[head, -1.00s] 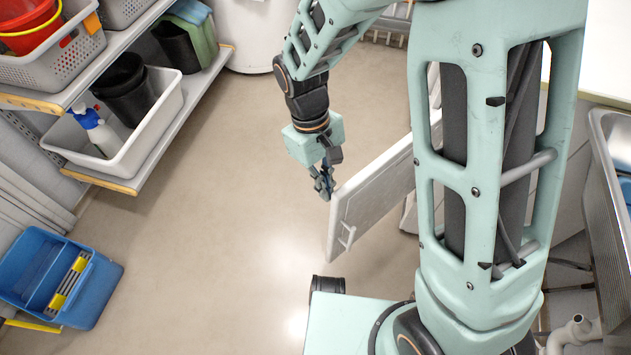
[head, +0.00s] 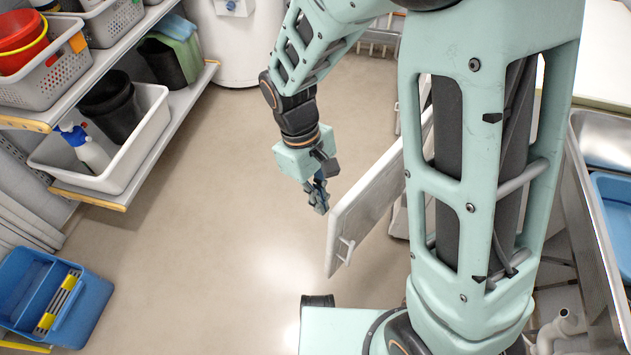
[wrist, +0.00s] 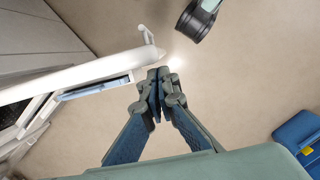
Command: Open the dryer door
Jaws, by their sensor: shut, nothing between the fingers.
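The dryer door (head: 362,205) is a white panel that stands swung out from the dryer, with a bar handle (head: 346,251) on its face near the free edge. In the wrist view the door (wrist: 85,73) shows edge-on at the left, with its handle (wrist: 146,35) at the far end. My gripper (head: 320,207) is shut and empty, just left of the door's free edge in the head view. In the wrist view my gripper's fingertips (wrist: 159,75) meet close by the door's end; I cannot tell whether they touch it. My arm column hides most of the dryer body.
A shelf rack with baskets and a white bin (head: 140,150) stands at the left. A blue bucket (head: 55,295) is on the floor at lower left. A metal sink (head: 600,140) is at the right. The floor (head: 215,210) between rack and door is clear.

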